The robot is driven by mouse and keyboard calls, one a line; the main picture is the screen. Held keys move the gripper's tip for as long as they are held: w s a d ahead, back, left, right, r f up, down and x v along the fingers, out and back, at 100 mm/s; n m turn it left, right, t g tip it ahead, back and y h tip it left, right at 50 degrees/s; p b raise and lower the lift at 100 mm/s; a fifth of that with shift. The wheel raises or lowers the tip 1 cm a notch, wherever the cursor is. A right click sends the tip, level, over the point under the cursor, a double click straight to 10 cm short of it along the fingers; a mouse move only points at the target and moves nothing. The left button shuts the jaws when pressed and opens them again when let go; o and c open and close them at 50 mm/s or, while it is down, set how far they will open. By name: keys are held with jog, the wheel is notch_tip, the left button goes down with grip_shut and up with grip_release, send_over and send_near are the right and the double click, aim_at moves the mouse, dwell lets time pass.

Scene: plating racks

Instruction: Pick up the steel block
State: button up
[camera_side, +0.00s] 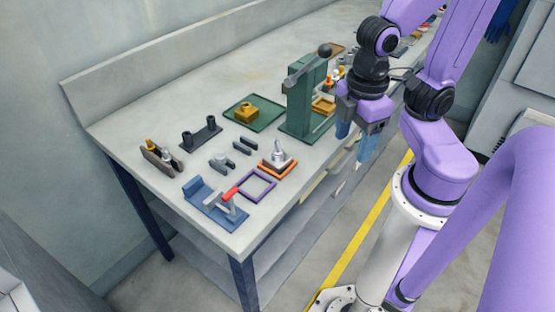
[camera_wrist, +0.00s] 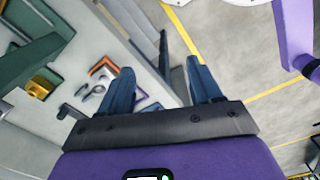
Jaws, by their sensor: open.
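A silver-grey stepped piece with an upright knob (camera_side: 279,157), which looks like the steel block, sits on an orange-edged base on the bench, near its front edge. In the wrist view, a small silvery piece (camera_wrist: 98,88) lies beside an orange frame; I cannot tell for sure that it is the same piece. My gripper (camera_side: 356,144) hangs to the right of it, near the bench's front edge, with blue fingers pointing down. The fingers are apart and empty in the wrist view (camera_wrist: 164,88).
A green tray (camera_side: 270,120) holds a brass block (camera_side: 246,112). A purple square frame (camera_side: 257,186) and a blue clamp fixture with a red handle (camera_side: 215,205) are at the front left. The bench's back strip is clear.

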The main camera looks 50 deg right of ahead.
jog(key=w+f+n+h, duration=0.3)
jog(key=w+h, duration=0.3)
jog(key=w, duration=0.3)
jog(key=n+t+h, duration=0.4)
jog(key=n+h, duration=0.2)
jog(key=h, duration=0.1)
send_over(277, 152)
jog(key=a, duration=0.1)
notch_tip(277, 152, down, 2)
jog(key=shift+a+f, duration=0.15)
jog(key=shift+f, duration=1)
jog(key=shift+a+f, duration=0.1)
jog(key=shift+f, duration=1.05)
notch_tip(277, 152, down, 3)
jog(key=shift+r, duration=0.1)
jog(key=shift+x, duration=1.15)
jog(key=shift+d, duration=0.35)
grip_shut()
